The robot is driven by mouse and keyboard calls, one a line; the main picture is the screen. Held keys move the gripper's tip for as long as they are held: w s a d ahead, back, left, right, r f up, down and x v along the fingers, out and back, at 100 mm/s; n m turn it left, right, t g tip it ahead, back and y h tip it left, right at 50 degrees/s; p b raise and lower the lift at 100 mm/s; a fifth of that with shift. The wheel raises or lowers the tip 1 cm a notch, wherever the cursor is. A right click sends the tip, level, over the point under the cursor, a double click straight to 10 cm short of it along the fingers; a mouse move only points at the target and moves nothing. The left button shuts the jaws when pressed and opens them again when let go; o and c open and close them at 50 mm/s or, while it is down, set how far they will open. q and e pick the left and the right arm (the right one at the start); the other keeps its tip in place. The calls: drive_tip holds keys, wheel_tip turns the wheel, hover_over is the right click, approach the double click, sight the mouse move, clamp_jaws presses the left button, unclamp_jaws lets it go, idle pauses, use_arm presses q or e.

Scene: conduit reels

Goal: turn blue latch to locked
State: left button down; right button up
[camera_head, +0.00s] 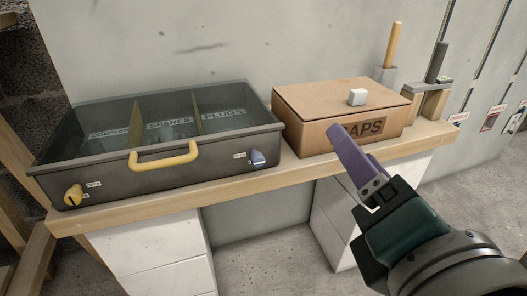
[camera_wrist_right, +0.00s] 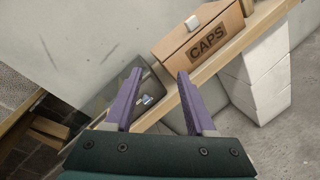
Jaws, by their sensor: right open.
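The blue latch (camera_head: 257,157) is a small pale-blue knob at the right end of the front of a dark grey case (camera_head: 105,180). A small white label is beside it; its text is too small to read. In the right wrist view the latch (camera_wrist_right: 147,100) shows between my finger tips, some way beyond them. My right gripper (camera_head: 348,150) is in front of the cardboard box, to the right of the latch and apart from it. It is open and empty in the right wrist view (camera_wrist_right: 158,75). My left gripper is not in view.
The case has a yellow handle (camera_head: 163,158), a yellow latch (camera_head: 74,195) and labelled compartments under a clear lid. A cardboard box (camera_head: 310,104) marked CAPS, with a white knob (camera_head: 357,97), stands right of it on the wooden shelf (camera_head: 120,208). Wooden-handled tools stand behind.

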sight(259, 163)
drive_tip(key=a+f+n+y+b, duration=0.4)
drive_tip(key=a+f+n+b, duration=0.2)
drive_tip(key=f+n, duration=0.25)
use_arm(q)
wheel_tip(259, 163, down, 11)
drive_tip(key=b, duration=0.2)
use_arm(e)
drive_tip(key=shift+y, duration=0.4)
drive_tip(key=x, duration=0.9)
drive_tip(key=shift+w+a, duration=0.15)
drive_tip(key=shift+a, duration=0.15)
drive_tip(key=c, duration=0.8)
clamp_jaws()
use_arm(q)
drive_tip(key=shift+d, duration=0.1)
